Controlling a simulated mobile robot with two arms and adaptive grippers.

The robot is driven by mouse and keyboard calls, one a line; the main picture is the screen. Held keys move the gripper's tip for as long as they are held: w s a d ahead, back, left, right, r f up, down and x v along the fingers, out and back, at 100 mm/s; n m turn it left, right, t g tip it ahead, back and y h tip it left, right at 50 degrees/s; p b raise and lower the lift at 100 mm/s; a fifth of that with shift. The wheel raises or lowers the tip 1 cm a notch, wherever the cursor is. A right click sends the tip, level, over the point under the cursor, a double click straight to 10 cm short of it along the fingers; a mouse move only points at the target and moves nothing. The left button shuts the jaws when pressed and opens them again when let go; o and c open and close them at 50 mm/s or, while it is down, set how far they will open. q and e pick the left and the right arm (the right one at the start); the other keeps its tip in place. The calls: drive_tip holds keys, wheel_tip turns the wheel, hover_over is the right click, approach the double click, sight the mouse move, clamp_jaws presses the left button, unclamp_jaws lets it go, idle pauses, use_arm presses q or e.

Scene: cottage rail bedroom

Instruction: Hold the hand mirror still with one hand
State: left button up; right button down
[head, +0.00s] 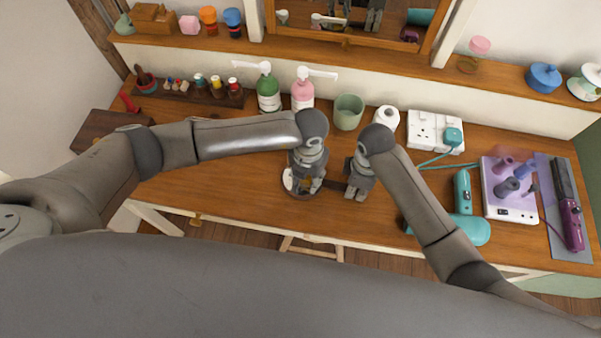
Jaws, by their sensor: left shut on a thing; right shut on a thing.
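The hand mirror (288,181) has a round pale glass in a dark frame, with a dark handle pointing right. It is low over the front middle of the wooden desk; whether it touches the desk I cannot tell. My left gripper (308,187) is shut on the mirror's round head near the handle and covers much of the glass. My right gripper (357,193) is shut at the right end of the handle. The fingers hide both gripped spots.
Behind the grippers stand a green pump bottle (268,90), a pink pump bottle (302,92), a green cup (348,112) and a white roll (386,117). A white socket block (435,130) and a teal hair dryer (468,229) lie right.

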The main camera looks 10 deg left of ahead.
sight(288, 176)
use_arm(q)
drive_tip(key=shift+d, duration=1)
drive_tip(key=shift+w+a, duration=0.15)
drive_tip(key=shift+a, duration=3.45)
drive_tip(key=shift+w+f, duration=0.1)
drive_tip(key=shift+w, duration=0.15)
drive_tip(key=shift+d, duration=1.9)
drive_tip(key=shift+s+d, duration=0.2)
drive_tip(key=shift+d, duration=1.5)
drive_tip(key=shift+w+a, duration=0.15)
drive_tip(key=shift+a, duration=1.7)
drive_tip(key=shift+w+a, duration=0.1)
drive_tip(key=shift+a, duration=1.65)
